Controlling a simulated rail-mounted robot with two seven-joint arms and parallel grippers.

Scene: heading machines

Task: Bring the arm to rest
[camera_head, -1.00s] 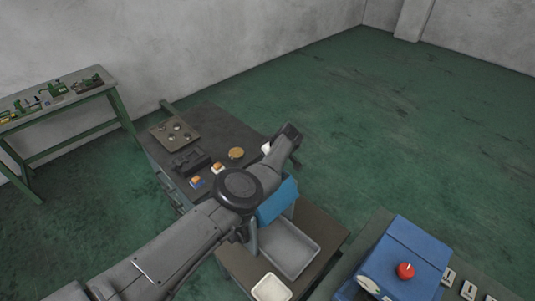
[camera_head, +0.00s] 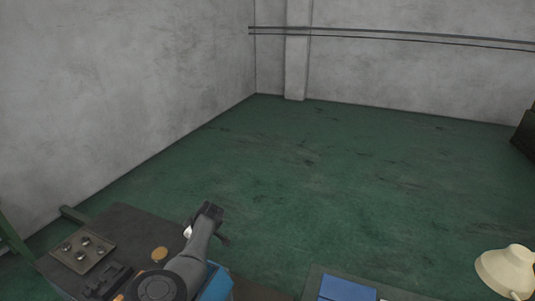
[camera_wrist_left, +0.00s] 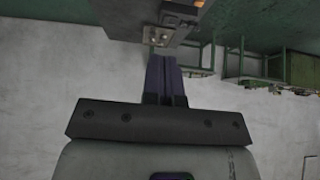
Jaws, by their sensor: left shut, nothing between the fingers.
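My left arm (camera_head: 200,245) rises from the bottom of the head view, above the dark workbench. In the head view I cannot make out its fingers. In the left wrist view my left gripper (camera_wrist_left: 164,60) is shut with nothing between its fingers. It appears upside down against the grey wall, its tips near the edge of the dark bench top and clear of any grasped thing. My right gripper is not in view.
The dark workbench (camera_head: 128,232) carries a plate with several round parts (camera_head: 84,252), a black fixture (camera_head: 108,280) and a brass disc (camera_head: 159,254). A blue machine part (camera_head: 345,289) and a cream lamp (camera_head: 506,270) stand at the lower right. The green floor (camera_head: 330,190) beyond is open.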

